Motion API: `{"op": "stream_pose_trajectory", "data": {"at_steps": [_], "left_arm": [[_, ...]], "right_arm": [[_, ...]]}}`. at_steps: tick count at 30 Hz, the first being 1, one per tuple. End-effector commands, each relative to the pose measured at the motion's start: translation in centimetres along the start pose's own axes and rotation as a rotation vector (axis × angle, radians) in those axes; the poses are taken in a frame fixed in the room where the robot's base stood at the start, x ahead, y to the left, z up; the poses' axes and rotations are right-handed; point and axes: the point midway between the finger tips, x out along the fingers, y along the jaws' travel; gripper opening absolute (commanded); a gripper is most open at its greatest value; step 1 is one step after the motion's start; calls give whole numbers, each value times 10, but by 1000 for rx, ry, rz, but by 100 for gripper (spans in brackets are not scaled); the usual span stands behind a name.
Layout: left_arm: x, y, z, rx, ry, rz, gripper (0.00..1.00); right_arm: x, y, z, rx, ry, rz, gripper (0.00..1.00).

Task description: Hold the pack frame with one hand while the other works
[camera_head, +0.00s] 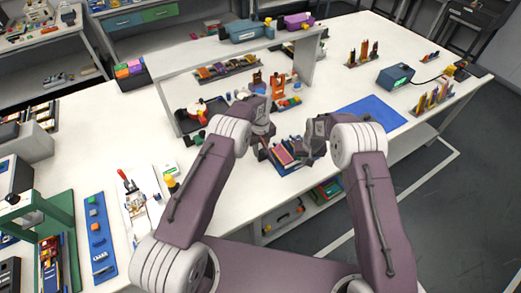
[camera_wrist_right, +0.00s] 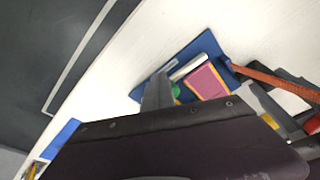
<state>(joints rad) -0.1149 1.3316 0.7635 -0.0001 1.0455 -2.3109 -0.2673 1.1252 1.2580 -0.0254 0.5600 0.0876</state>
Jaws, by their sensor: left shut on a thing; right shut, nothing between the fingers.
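The pack frame is a blue tray (camera_head: 300,166) near the table's front edge, between my two arms. It also shows in the right wrist view (camera_wrist_right: 209,43). A pink-purple pouch cell with a yellow edge (camera_head: 283,154) lies in it, seen closer in the right wrist view (camera_wrist_right: 207,82), beside a pale bar (camera_wrist_right: 188,67). My left gripper (camera_head: 266,140) is shut at the frame's left side, its fingertips partly hidden. My right gripper (camera_head: 308,154) is shut and empty at the frame's right side; its own body hides part of the frame in the wrist view.
A white raised shelf (camera_head: 235,50) stands behind the frame, with small parts below it. A blue mat (camera_head: 375,112) lies to the right, with a blue device (camera_head: 396,76) beyond. A green press frame (camera_head: 65,215) stands at left.

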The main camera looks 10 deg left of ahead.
Motion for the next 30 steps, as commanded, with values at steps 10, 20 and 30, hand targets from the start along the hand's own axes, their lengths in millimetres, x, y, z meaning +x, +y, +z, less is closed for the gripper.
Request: {"op": "stream_pose_trajectory", "data": {"at_steps": [10, 20, 30], "left_arm": [[0, 0, -1, 3, 2, 1, 0], [0, 0, -1, 2, 2, 1, 0], [0, 0, -1, 1, 1, 1, 0]], "right_arm": [[1, -6, -10, 1, 5, -1, 0], [-19, -4, -11, 1, 5, -1, 0], [-51, 0, -10, 0, 3, 0, 0]]}}
